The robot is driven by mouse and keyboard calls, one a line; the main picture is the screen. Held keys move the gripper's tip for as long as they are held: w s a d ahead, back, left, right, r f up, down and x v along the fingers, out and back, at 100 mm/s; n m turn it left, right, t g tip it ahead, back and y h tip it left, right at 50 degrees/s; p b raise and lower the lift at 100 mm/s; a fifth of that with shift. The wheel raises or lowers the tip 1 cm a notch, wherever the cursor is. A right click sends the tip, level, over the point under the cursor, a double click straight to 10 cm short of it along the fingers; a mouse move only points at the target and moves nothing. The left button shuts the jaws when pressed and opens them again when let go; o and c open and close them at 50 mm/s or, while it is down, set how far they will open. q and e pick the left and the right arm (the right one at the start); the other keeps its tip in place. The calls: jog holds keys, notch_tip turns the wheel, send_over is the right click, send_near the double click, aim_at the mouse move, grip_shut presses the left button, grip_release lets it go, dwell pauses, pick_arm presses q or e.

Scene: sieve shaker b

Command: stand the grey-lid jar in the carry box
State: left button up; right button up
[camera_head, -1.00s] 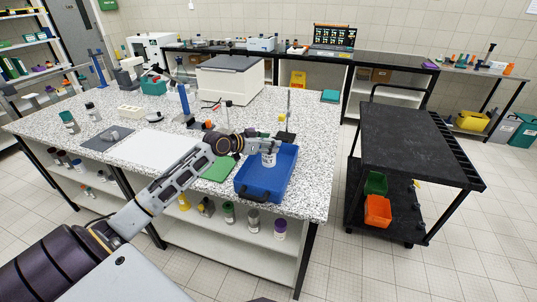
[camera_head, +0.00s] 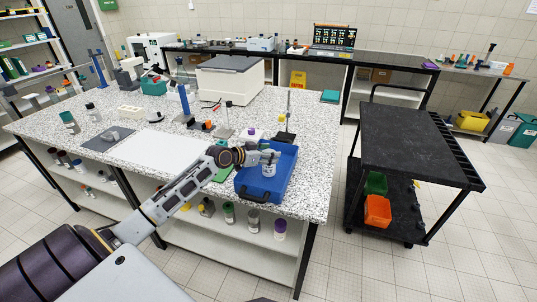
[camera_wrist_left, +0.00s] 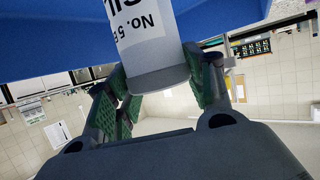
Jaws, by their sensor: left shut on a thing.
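The grey-lid jar (camera_head: 268,171) has a white label. In the left wrist view the jar (camera_wrist_left: 143,30) shows its printed label and its grey end, between the two green-padded fingers. My left gripper (camera_head: 269,156) is shut on it near the lid. In the head view the jar looks upright within the outline of the blue carry box (camera_head: 253,186), which has a dark handle at its front. The box's blue surface (camera_wrist_left: 50,40) fills the top of the wrist view. I cannot tell whether the jar's base touches the box floor. My right gripper is not in view.
A purple-lid white jar (camera_head: 251,134) stands on the speckled bench (camera_head: 315,150) behind my left gripper. A black cart (camera_head: 410,140) stands at the right.

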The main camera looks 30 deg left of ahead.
pick_arm(q)
jog(key=shift+f, duration=0.15)
jog(key=o, duration=1.4)
jog(key=shift+c, duration=0.2)
jog(key=shift+s+r, duration=0.1)
jog(key=shift+r, duration=0.1)
jog(key=b+v, duration=0.1)
jog(key=v, duration=1)
jog(key=shift+s+r, duration=0.2)
jog(key=shift+s, duration=0.15)
jog(key=shift+a, duration=0.1)
dwell(0.4)
